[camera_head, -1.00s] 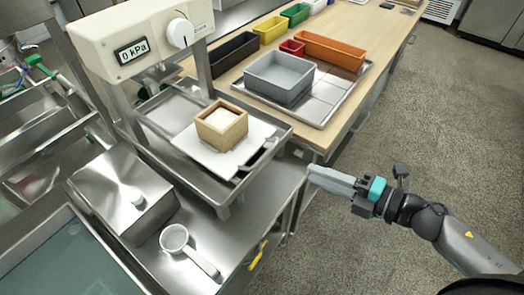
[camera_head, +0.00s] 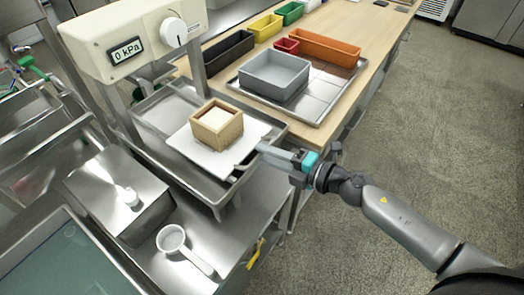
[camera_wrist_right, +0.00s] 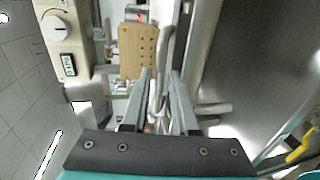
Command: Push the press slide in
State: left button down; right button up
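The press slide (camera_head: 249,133) is a light metal plate in the press tray, drawn out toward the front right. A wooden box mould (camera_head: 216,125) with white contents stands on it. The slide's handle is at its front right edge, partly hidden by my right gripper (camera_head: 261,148). The right gripper reaches the handle from the right. In the right wrist view the fingers (camera_wrist_right: 161,75) are apart, with a pale bar-like part between or just beyond them; contact is unclear. The mould (camera_wrist_right: 138,50) shows ahead of them. My left gripper is out of view.
The press head (camera_head: 135,40) reads 0 kPa above the tray. A steel box (camera_head: 115,190) and a white ladle (camera_head: 172,239) are on the lower bench. A grey bin (camera_head: 274,78) and coloured bins stand on the wooden table behind.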

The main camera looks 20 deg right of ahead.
jog(key=shift+x, duration=0.85)
jog(key=shift+c, duration=0.4)
grip_shut()
dwell(0.5)
